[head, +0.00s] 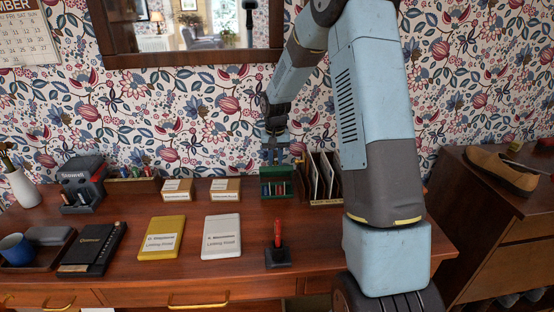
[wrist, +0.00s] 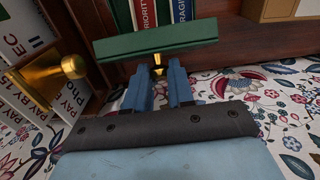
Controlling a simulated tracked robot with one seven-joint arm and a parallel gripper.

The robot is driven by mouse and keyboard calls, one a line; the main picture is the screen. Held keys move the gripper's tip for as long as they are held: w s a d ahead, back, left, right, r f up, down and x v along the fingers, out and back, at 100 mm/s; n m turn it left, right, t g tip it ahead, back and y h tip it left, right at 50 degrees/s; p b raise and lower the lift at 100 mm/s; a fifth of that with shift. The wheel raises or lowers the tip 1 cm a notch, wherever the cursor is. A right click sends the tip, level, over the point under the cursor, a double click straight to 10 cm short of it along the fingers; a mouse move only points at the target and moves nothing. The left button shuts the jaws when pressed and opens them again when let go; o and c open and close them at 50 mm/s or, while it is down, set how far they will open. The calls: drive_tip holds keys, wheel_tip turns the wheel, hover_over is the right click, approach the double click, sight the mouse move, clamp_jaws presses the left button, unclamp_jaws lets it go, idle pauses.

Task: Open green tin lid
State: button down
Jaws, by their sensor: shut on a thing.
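The green tin (head: 278,189) stands on the desk, left of the letter rack, below my gripper (head: 275,155). In the wrist view its green lid (wrist: 155,42) shows as a long slab with a small brass knob (wrist: 158,68). My gripper (wrist: 160,85) has its two blue fingers shut on the knob, one on each side. The fingertips are small in the head view.
A letter rack (head: 320,176) stands close to the right of the tin. Small cardboard boxes (head: 225,190) stand to its left. A red-handled stamp (head: 278,238) on a dark base stands in front. A white pad (head: 221,237) and a yellow pad (head: 162,237) lie nearby.

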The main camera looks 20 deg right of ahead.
idle(0.3)
drive_tip(key=w, duration=0.3)
drive_tip(key=shift+d+f, duration=0.3)
drive_tip(key=shift+f, duration=0.05)
drive_tip(key=c, duration=1)
unclamp_jaws()
wheel_tip(320, 180, up, 7)
drive_tip(key=shift+r, duration=0.15)
